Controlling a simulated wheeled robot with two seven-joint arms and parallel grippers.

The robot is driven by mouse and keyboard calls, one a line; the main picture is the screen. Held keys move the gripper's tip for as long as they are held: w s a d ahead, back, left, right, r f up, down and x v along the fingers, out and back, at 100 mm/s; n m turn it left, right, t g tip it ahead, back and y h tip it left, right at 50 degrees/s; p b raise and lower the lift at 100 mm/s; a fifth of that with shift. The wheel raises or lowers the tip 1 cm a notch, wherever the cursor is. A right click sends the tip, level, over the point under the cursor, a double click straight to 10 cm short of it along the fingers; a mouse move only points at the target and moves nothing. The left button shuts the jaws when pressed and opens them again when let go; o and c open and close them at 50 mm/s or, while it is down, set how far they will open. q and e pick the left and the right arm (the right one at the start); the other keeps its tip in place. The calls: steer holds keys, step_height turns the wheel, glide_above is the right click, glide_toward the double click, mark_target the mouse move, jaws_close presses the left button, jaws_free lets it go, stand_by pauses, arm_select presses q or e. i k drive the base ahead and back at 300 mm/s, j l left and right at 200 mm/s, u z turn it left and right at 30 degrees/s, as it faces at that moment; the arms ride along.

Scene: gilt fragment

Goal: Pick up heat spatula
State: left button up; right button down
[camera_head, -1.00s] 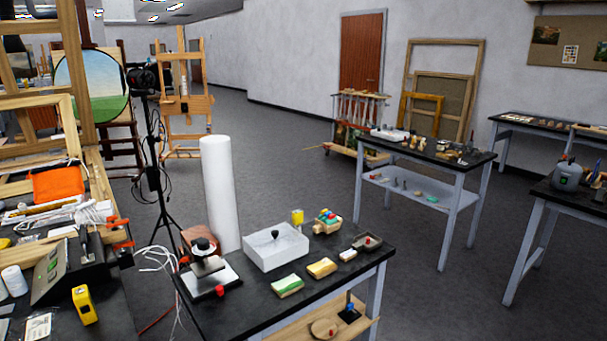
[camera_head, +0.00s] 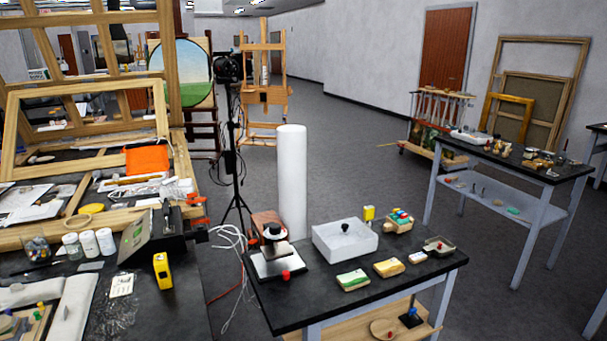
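A dark tool with an upright handle (camera_head: 166,212) stands at a black control box (camera_head: 152,238) on the cluttered left workbench. It may be the heat spatula, but it is too small to tell for sure. The box has a slanted grey-green front panel. Orange clamps (camera_head: 197,210) are close to its right. Neither of my grippers is in view.
A yellow tape measure (camera_head: 163,271), white-capped jars (camera_head: 88,243) and an orange cloth (camera_head: 147,160) lie around the box. A dark side table (camera_head: 330,307) with a white tray (camera_head: 345,242) stands to the right. A tripod (camera_head: 232,150) stands behind. Open floor (camera_head: 360,150) lies beyond.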

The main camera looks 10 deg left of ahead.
mark_target(166, 203)
steer(key=u, duration=1.25)
